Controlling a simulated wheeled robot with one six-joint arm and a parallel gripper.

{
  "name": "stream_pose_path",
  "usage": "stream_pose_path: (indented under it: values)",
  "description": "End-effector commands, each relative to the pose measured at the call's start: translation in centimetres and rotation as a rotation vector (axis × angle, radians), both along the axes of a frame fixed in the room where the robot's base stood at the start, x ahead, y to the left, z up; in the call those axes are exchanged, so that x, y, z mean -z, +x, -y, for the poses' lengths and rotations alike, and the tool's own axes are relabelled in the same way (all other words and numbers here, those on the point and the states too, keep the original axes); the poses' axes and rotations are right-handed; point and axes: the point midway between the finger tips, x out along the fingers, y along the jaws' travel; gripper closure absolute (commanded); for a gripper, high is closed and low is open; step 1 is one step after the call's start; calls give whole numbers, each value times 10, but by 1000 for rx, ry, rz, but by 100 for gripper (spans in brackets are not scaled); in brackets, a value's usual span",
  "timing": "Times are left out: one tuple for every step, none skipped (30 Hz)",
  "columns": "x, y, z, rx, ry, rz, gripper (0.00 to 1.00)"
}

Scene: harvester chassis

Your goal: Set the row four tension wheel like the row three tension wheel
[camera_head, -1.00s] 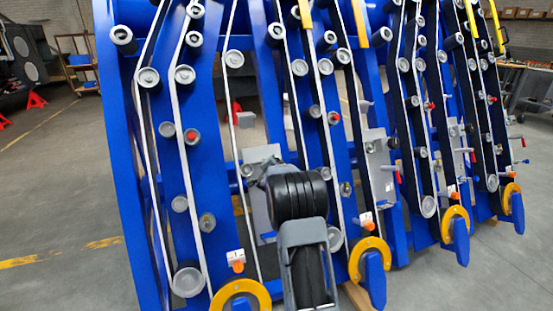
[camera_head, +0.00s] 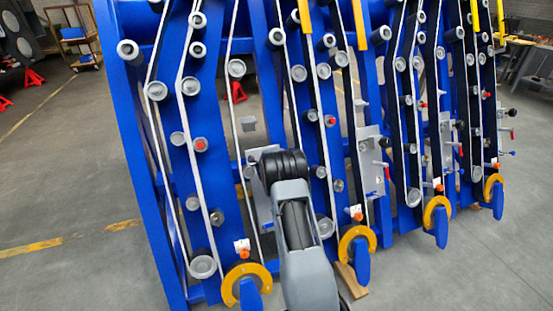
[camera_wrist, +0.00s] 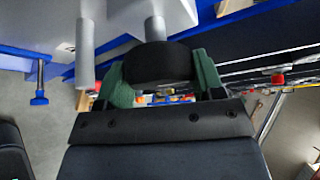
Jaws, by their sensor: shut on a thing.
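In the wrist view my gripper (camera_wrist: 161,72) has its two green fingers shut on a round black wheel (camera_wrist: 154,65). The wheel sits on a grey shaft that comes out of a pale grey plate (camera_wrist: 200,12). In the head view my arm hides the gripper and the held wheel. Part of a grey plate (camera_head: 262,208) shows beside my arm. Another grey plate (camera_head: 373,155) stands on a row to the right, and a small black knob (camera_head: 513,113) sticks out at the far right. I cannot tell the row numbers or the held wheel's setting.
Blue upright frames carry pale belts and several rollers. A grey cylinder (camera_wrist: 86,45) stands close to the left finger in the wrist view. Yellow arcs, such as the one (camera_head: 228,290) at lower left, have blue levers below. The floor (camera_head: 70,200) at left is clear.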

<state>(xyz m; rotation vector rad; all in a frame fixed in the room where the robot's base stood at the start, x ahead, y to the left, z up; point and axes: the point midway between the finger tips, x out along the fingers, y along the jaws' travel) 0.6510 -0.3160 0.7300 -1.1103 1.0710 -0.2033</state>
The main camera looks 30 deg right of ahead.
Motion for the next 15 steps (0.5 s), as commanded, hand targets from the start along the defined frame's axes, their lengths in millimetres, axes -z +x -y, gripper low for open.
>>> stream_pose_path:
  values:
    - [-8,0,1,17,27,6,62]
    - [-8,0,1,26,42,10,62]
    - [-7,0,0,36,62,15,62]
    - [-6,0,0,44,75,18,62]
    - [-6,0,1,53,87,22,62]
    - [-6,0,1,61,101,26,62]
    - [-5,0,1,68,113,28,62]
    - [-5,0,1,74,122,31,62]
    - [-4,0,1,80,134,34,62]
    - [-4,0,1,85,142,37,62]
    - [-4,0,1,89,149,39,62]
    - [-3,0,1,94,157,41,62]
    - [-2,0,1,97,162,42,62]
    - [-2,0,1,99,167,43,62]
    - [-1,0,1,104,172,45,62]
